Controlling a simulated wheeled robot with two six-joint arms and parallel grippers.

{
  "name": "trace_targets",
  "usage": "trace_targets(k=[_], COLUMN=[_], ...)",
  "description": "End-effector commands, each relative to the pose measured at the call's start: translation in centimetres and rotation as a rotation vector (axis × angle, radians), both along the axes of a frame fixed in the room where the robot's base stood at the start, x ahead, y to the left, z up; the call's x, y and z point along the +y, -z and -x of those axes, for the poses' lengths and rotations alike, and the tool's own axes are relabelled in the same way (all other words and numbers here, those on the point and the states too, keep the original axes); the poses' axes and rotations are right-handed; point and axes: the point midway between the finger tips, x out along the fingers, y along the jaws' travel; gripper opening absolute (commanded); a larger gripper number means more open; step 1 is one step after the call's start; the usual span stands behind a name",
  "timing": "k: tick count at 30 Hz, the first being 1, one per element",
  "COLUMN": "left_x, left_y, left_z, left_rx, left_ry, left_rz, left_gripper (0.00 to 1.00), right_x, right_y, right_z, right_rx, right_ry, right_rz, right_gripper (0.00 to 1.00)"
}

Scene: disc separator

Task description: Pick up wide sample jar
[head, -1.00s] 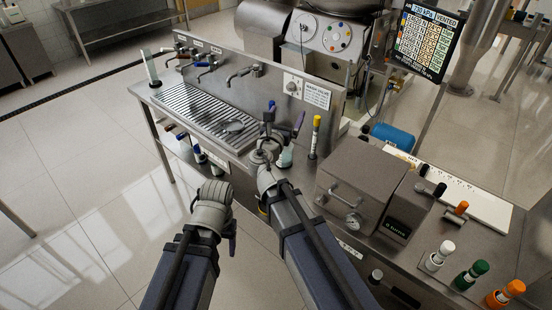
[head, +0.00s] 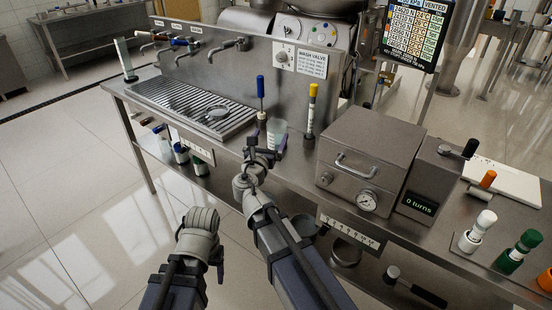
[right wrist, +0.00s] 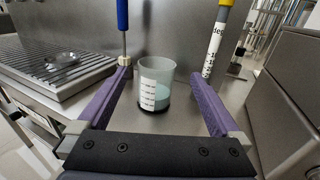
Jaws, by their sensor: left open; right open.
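The wide sample jar (head: 276,133) is a translucent cup with a white scale label and pale liquid at the bottom. It stands upright on the steel bench between the drain grid and the grey box. In the right wrist view the jar (right wrist: 155,88) stands ahead, between the lines of my two purple fingers. My right gripper (head: 265,152) is open and empty, just in front of the jar, and it also shows in the right wrist view (right wrist: 160,76). No finger visibly touches the jar. My left gripper (head: 216,262) hangs low in front of the bench, apart from everything; its fingers are mostly hidden.
A blue-handled tool (right wrist: 123,25) stands just left of the jar and a yellow-capped tube (head: 311,112) just right. The drain grid (head: 190,103) lies left, the grey box with a gauge (head: 368,160) right. A steel back panel (head: 240,70) rises behind the jar.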

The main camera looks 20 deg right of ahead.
Motion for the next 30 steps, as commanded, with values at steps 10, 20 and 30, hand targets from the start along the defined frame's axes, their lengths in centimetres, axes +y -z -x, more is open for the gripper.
trace_targets(k=[10, 20, 30], left_x=[0.0, 0.0, 0.0], left_y=[7.0, 7.0, 6.9], left_z=[0.0, 0.0, 0.0], left_rx=[0.000, 0.000, 0.000], left_ry=[0.000, 0.000, 0.000], left_rz=[0.000, 0.000, 0.000], left_gripper=[0.66, 0.66, 0.66], right_x=[0.0, -0.3, -1.3], right_y=[7.0, 7.0, 6.9], right_z=[0.0, -0.7, -2.5], right_rx=[0.000, 0.000, 0.000], right_ry=[0.000, 0.000, 0.000], right_rz=[0.000, 0.000, 0.000], right_gripper=[1.00, 1.00, 1.00])
